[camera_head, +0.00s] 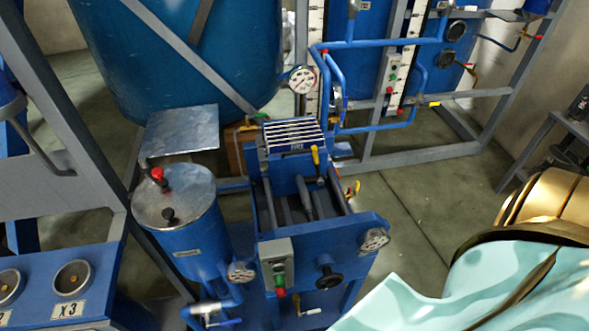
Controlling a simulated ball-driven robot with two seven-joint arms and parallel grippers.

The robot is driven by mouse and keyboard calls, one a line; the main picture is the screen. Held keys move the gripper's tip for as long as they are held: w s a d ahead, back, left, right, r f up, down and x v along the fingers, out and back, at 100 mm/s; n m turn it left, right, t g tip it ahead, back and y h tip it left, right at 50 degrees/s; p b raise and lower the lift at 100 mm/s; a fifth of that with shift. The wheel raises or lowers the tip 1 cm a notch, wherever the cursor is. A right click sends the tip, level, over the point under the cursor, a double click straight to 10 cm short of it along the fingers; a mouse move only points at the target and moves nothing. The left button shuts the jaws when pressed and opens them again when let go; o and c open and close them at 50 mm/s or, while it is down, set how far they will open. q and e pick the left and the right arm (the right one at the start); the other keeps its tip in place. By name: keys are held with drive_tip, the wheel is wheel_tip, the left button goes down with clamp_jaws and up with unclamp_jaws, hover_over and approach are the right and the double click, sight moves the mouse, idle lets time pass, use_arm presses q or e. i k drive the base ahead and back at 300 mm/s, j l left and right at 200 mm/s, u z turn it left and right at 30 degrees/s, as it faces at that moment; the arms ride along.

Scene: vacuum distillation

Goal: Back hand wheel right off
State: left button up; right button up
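In the head view, two dark round wheel-like parts sit on the blue back equipment at the upper right. The upper one (456,31) is beside a blue pipe, and the lower one (446,59) is just below it. They are small, and I cannot tell for sure which are hand wheels or how they are turned. A black hand wheel (328,278) is on the front of the blue pump unit (330,236). Neither of my grippers is in view.
A large blue tank (180,60) stands at the back left. A blue cylinder (190,225) with a metal lid stands left of the pump unit. Grey control boxes (278,262) and gauges (302,80) stick out. Grey frames (505,110) bound the right. Floor (420,200) is clear at center right.

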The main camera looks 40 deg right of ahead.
sight(333, 281)
drive_tip(key=k+l+u, duration=0.1)
drive_tip(key=l+u, duration=0.2)
drive_tip(key=l, duration=0.2)
drive_tip(key=k+l+u, duration=0.15)
drive_tip(key=l+u, duration=0.15)
drive_tip(key=l, duration=0.15)
drive_tip(key=k+l+u, duration=0.3)
drive_tip(key=l, duration=0.15)
drive_tip(key=k+l+u, duration=0.45)
drive_tip(key=l+u, duration=0.15)
drive_tip(key=l, duration=0.1)
